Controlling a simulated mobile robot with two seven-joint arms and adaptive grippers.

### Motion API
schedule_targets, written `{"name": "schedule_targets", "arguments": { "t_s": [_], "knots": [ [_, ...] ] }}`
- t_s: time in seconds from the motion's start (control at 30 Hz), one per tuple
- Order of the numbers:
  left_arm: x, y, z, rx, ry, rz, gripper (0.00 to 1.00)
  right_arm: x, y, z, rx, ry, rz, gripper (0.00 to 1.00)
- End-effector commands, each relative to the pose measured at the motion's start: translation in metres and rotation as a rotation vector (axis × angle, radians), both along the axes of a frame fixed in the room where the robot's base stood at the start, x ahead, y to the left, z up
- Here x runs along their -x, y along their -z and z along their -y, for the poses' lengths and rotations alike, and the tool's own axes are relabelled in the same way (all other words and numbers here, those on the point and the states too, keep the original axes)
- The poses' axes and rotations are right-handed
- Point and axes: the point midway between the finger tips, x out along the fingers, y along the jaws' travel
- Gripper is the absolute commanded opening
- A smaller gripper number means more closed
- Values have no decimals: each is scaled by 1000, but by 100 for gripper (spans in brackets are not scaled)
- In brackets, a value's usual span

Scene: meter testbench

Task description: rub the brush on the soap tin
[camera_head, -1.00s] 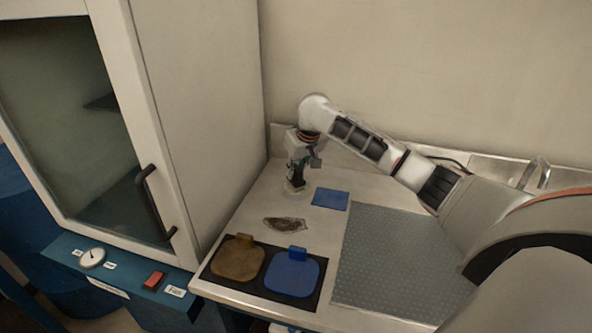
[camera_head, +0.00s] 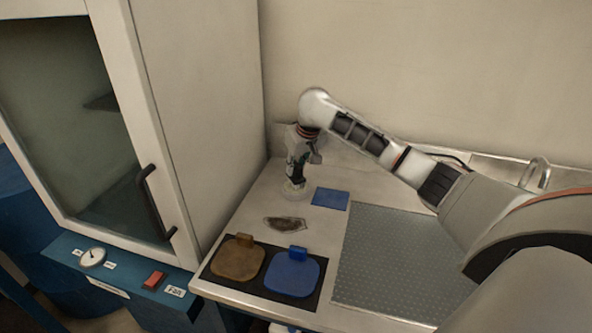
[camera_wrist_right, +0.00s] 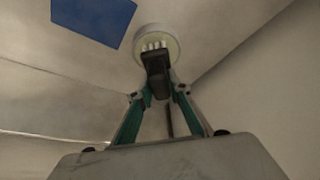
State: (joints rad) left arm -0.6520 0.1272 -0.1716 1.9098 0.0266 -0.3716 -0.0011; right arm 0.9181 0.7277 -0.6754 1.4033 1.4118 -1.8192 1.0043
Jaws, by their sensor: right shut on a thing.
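The soap tin (camera_head: 293,190) is a small, pale round tin on the bench, near the cabinet side. It also shows in the right wrist view (camera_wrist_right: 173,37), with a pale yellowish inside. My right gripper (camera_head: 297,177) is above the tin, pointing down. In the wrist view its fingers (camera_wrist_right: 160,95) are shut on the dark brush (camera_wrist_right: 156,68). The brush's white bristles (camera_wrist_right: 154,46) lie over the tin's opening; I cannot tell whether they touch the soap. My left gripper is not in view.
A blue flat square (camera_head: 330,198) lies right of the tin. A dark stain (camera_head: 286,224) is in front. Brown (camera_head: 238,259) and blue (camera_head: 291,273) plates lie on a black mat. A grey textured mat (camera_head: 395,262) is at right, the cabinet (camera_head: 205,110) close at left.

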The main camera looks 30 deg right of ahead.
Motion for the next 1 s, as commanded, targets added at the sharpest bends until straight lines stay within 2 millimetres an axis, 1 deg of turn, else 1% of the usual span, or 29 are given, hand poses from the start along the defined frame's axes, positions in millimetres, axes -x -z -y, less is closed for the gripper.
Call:
{"name": "schedule_targets", "arguments": {
  "t_s": [0.03, 0.7, 0.83, 1.0],
  "knots": [
    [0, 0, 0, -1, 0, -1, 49, 0, -5, 0, 1, 0, 2, 0],
    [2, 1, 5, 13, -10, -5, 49, 0, -53, 0, 0, 1, 2, 0],
    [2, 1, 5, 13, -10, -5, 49, 0, -58, 0, 0, 0, 1, 0],
    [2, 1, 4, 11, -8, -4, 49, 0, -58, 0, 0, 0, 0, 0]
  ]
}}
